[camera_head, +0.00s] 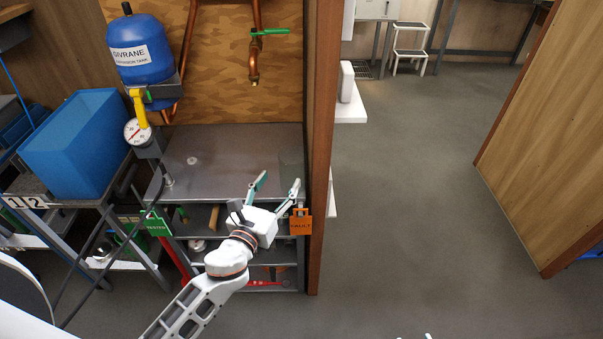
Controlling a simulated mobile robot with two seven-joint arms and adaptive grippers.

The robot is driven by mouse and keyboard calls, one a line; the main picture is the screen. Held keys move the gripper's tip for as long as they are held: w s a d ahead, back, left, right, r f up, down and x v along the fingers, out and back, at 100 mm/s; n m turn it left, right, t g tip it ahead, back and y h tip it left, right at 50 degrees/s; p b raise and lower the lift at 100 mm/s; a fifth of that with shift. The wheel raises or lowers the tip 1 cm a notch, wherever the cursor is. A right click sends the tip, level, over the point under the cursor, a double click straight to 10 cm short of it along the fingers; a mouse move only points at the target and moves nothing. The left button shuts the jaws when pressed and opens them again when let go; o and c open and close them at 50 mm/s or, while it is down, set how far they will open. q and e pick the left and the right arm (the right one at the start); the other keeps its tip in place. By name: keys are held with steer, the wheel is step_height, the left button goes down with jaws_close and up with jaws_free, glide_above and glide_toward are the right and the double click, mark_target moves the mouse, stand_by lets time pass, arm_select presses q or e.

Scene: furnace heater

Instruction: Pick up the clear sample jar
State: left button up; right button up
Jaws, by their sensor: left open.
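The clear sample jar (291,161) appears as a faint, see-through shape at the right end of the grey metal bench top, close to the wooden post. Its outline is hard to make out. My left gripper (278,182) is open and empty at the front edge of the bench, with its two fingers spread and pointing toward the back. The jar is just beyond the fingertips, apart from them as far as I can tell.
The bench top (225,150) is mostly clear. A wooden post (320,130) borders the right side. A blue bin (75,145) stands left. A copper pipe (254,62) hangs above.

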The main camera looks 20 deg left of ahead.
mark_target(287, 168)
arm_select(q)
steer(key=shift+w+d+r, duration=0.2)
steer(key=shift+w+r, duration=0.1)
steer(key=shift+w, duration=0.1)
steer(key=w, duration=0.7)
steer(key=shift+w+d+f, duration=0.1)
steer(key=shift+w+d, duration=0.1)
steer(key=shift+d, duration=0.1)
steer(key=c, duration=1.2)
